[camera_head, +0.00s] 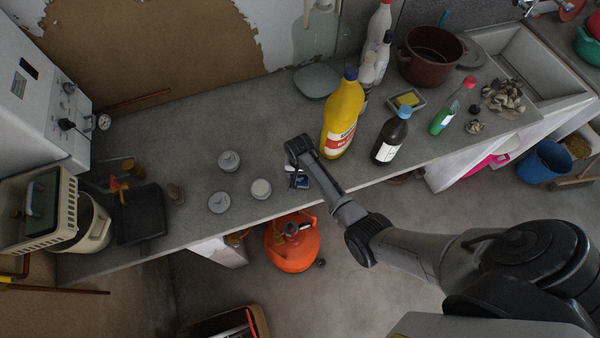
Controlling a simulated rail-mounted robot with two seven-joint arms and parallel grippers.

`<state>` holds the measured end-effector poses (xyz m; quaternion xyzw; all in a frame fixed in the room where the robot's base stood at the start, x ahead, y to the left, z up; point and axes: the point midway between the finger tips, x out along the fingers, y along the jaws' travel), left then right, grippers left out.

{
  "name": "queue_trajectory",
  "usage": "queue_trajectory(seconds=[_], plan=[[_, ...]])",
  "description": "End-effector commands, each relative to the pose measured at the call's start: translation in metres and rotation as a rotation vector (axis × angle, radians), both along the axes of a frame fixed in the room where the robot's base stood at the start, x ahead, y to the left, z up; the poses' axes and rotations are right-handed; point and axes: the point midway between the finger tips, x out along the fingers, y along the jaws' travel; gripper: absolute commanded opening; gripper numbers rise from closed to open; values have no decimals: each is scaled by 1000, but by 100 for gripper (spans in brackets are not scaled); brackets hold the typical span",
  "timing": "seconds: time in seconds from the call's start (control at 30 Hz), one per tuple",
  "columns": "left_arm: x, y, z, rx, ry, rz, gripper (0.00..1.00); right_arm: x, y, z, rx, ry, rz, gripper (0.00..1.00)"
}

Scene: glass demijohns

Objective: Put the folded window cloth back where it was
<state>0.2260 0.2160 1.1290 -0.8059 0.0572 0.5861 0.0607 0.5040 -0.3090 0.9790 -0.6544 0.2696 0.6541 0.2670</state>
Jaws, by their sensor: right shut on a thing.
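My right gripper (297,181) reaches in from the right over the front part of the grey worktop (245,140), left of the yellow bottle. It is shut on a small pale, bluish thing (303,183), which appears to be the folded window cloth. My wrist and fingers hide most of it, so its folds cannot be made out. I cannot tell whether it touches the worktop. My left gripper is not in view.
Close by on the right stand a yellow bottle (341,118) and a dark bottle (391,138). Several small round pale items, one a jar (261,189), lie to the left. An orange gas cylinder (292,246) stands below the front edge.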

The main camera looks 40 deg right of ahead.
Motion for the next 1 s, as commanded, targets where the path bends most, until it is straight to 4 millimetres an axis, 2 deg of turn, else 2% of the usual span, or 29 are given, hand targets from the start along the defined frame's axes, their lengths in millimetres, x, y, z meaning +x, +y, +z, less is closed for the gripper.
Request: queue_trajectory(seconds=[0.1, 0.33, 0.37, 0.63, 0.87, 1.0], plan=[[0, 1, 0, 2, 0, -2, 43, 0, 0, -9, 0, 0, 0, 49], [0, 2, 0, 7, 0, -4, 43, 0, 0, -10, -1, -2, -1, 49], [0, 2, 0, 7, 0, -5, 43, 0, 0, -11, -1, -2, -1, 69], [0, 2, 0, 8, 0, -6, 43, 0, 0, -10, 0, -1, -1, 94], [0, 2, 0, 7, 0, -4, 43, 0, 0, -10, 0, -1, -1, 94], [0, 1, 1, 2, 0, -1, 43, 1, 0, 1, -1, -4, 0, 94]])
